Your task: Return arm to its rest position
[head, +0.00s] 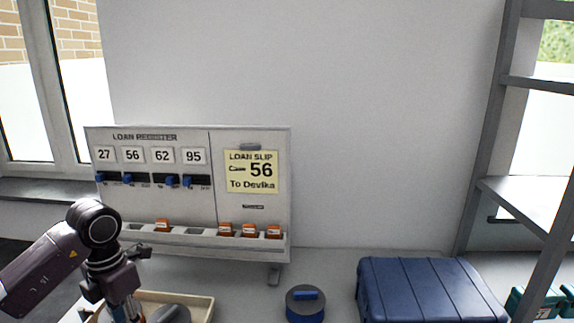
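My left arm comes in from the left and bends down at a dark wrist joint. Its gripper (123,306) points down over the left side of a shallow light-wood tray (205,303) at the bottom edge. The fingertips are cut off by the picture edge, so whether they hold anything is hidden. My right arm and gripper are not in view.
A round blue-topped object (305,303) and a blue case (425,290) stand right. A grey shelf (520,195) rises far right.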

